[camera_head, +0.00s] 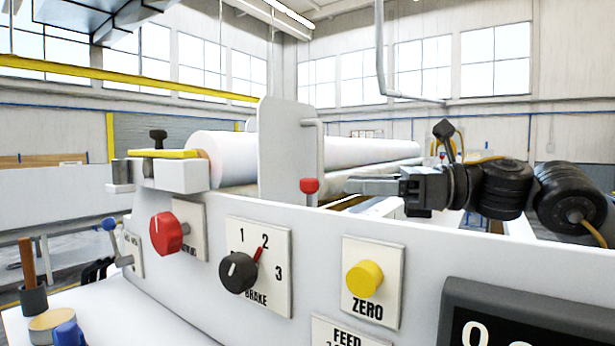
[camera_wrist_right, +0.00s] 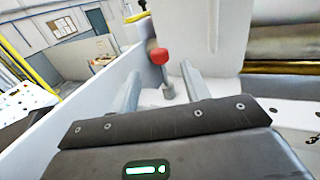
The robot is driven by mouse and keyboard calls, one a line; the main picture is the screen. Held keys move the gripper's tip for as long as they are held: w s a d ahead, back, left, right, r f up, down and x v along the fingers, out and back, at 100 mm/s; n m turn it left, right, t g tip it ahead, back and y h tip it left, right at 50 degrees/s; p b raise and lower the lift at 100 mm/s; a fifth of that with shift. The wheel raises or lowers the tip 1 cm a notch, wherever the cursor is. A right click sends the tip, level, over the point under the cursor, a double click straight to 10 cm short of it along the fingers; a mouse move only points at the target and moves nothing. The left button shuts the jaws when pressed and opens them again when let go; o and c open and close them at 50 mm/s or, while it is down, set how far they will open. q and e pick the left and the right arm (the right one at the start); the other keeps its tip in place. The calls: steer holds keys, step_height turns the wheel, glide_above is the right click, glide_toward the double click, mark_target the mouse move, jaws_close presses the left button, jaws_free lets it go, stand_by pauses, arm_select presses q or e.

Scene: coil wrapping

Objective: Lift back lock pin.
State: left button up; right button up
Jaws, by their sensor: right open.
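A pin with a red head (camera_head: 309,186) stands upright on the machine's top edge, beside a tall white plate. My right gripper (camera_head: 348,185) is level with it, just to its right, with a small gap between the fingertips and the pin in the head view. In the right wrist view the red head (camera_wrist_right: 159,57) lies between the lines of the two spread fingers (camera_wrist_right: 160,72), which are open and empty. A second pin with a black knob (camera_head: 158,136) stands at the far left on a yellow latch bar (camera_head: 165,153). My left gripper is not in view.
The white plate (camera_head: 285,150) rises close behind the red-headed pin. A large white roll (camera_head: 360,152) lies behind it. The front panel carries a red knob (camera_head: 167,232), a brake selector (camera_head: 238,272) and a yellow zero button (camera_head: 365,278). The space above my right gripper is clear.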

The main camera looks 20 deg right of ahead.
mark_target(316, 180)
steer(key=p+x, duration=0.1)
steer(key=x, duration=0.1)
steer(key=p+x, duration=0.1)
steer(key=x, duration=0.1)
steer(key=p+x, duration=0.1)
steer(key=x, duration=0.1)
steer(key=shift+w+a+r, duration=0.1)
steer(key=shift+a+r, duration=0.25)
steer(key=shift+a, duration=0.05)
steer(key=shift+w+a+f+p, duration=0.15)
steer(key=shift+w+a+p, duration=0.2)
steer(key=shift+a+p, duration=0.2)
steer(key=shift+w+a+f, duration=0.1)
steer(key=shift+w+a, duration=0.05)
steer(key=shift+a, duration=0.1)
